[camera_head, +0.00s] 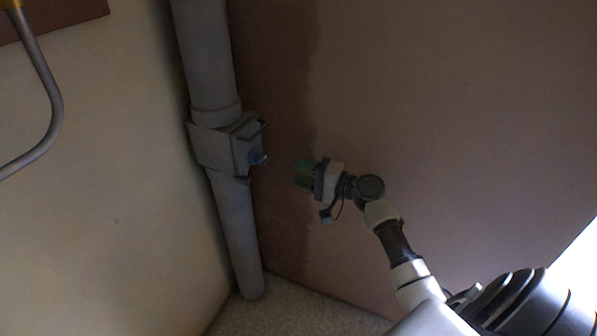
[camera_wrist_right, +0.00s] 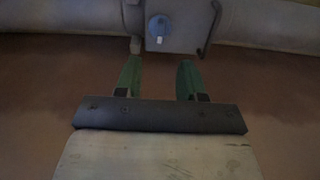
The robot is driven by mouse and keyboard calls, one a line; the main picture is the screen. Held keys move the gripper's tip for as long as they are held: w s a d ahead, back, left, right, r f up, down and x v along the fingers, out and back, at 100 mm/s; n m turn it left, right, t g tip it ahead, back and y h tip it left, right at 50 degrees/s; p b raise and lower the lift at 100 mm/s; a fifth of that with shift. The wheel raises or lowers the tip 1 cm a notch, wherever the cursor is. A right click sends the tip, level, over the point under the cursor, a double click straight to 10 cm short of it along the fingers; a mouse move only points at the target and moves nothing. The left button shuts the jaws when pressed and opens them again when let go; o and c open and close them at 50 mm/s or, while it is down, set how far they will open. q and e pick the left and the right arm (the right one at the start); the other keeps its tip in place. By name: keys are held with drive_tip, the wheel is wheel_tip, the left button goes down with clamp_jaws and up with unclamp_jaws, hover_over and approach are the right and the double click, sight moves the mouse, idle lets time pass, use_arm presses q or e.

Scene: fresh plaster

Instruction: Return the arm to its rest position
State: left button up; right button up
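My right arm comes in from the lower right in the head view. Its gripper (camera_head: 303,174) has green fingers pointing left toward a grey box on the pipe, with a clear gap between them. In the right wrist view the two green fingers (camera_wrist_right: 160,80) stand apart with nothing between them. The box (camera_head: 228,146) carries a blue round knob (camera_head: 257,157); the knob also shows in the right wrist view (camera_wrist_right: 158,27), ahead of the fingertips. My left gripper is not in view.
A grey vertical pipe (camera_head: 237,235) runs down the corner to the speckled floor (camera_head: 290,315). A pale wall (camera_head: 110,190) is on the left and a brown plaster wall (camera_head: 450,110) behind my arm. A bent metal tube (camera_head: 52,95) is at the upper left.

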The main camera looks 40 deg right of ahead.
drive_tip(key=s+a+f+n+g+h, duration=0.2)
drive_tip(key=s+a+f+n+g, duration=0.25)
drive_tip(key=s+f, duration=0.35)
drive_tip(key=s+a+f+n+g+h, duration=0.25)
drive_tip(key=s+a+f, duration=0.3)
drive_tip(key=f, duration=0.55)
drive_tip(key=s+a+f+n+g+h, duration=0.2)
drive_tip(key=s+a+f+n+g, duration=0.25)
drive_tip(key=s+f, duration=0.4)
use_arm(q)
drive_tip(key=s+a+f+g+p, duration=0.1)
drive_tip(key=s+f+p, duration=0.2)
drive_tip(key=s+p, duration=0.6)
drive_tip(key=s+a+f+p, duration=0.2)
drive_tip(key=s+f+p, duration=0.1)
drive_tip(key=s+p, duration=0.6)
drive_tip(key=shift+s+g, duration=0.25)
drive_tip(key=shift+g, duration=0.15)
use_arm(e)
drive_tip(key=s+f+n+g, duration=0.1)
drive_tip(key=s+f, duration=0.2)
drive_tip(key=s, duration=0.5)
drive_tip(key=s+f+n+g+h, duration=0.1)
drive_tip(key=s+f, duration=0.2)
drive_tip(key=s, duration=0.6)
drive_tip(key=s+d+f+n+g+h, duration=0.1)
drive_tip(key=s+f, duration=0.2)
drive_tip(key=s, duration=0.5)
drive_tip(key=shift+s, duration=0.3)
